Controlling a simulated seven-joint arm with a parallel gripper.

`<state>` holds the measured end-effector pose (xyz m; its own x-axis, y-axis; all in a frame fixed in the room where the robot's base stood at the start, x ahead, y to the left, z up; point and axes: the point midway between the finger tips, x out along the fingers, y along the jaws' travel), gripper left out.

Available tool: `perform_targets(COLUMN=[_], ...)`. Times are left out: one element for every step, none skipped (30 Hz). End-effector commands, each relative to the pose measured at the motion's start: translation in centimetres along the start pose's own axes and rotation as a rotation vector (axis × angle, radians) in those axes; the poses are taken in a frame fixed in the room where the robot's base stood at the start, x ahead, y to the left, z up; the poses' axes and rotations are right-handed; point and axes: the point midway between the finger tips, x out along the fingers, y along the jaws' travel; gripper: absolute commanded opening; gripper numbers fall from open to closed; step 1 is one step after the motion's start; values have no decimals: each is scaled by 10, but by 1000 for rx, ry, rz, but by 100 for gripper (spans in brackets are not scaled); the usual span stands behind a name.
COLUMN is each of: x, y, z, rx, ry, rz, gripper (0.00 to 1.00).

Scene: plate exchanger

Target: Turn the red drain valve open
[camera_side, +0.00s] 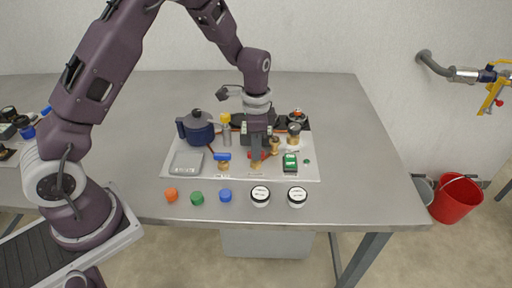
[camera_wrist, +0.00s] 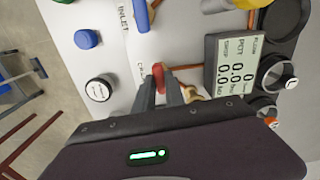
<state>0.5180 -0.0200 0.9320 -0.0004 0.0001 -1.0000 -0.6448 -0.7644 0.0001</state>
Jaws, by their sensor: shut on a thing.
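The red drain valve handle shows in the wrist view (camera_wrist: 158,74) between my two fingertips, and as small red bits at the front of the panel in the side view (camera_side: 264,156). My gripper (camera_side: 257,152) points down at the panel. In the wrist view my gripper (camera_wrist: 161,84) is shut on the red handle, with a finger on each side of it. The fingers partly hide the handle and the brass valve body under it, so I cannot tell its exact angle.
A blue valve (camera_side: 222,156) stands to the left. Several caps and two white jars (camera_side: 260,196) line the table front. A display (camera_wrist: 230,65) is close in the wrist view.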

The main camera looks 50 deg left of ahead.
Motion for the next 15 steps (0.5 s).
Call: perform_targets(x=[-1,-1,-1,-1,-1,-1,-1,-1,-1,-1,-1,-1,-1,-1,-1], y=[0,0,0,0,0,0,0,0,0,0,0,0,0,0,0], z=[0,0,0,0,0,0,0,0,0,0,0,0,0,0,0], rx=[-26,-46,-77,-102,-128,-164,-192,-220,-258,-287,-316,-354,-383,-412,-450], ry=[1,1,1,1,1,1,1,1,1,1,1,1,1,2,2], rz=[-1,-1,-1,-1,-1,-1,-1,-1,-1,-1,-1,-1,-1,-1,-1], gripper=[0,0,0,0,0,0,0,0,0,0,0,0,0,0,0])
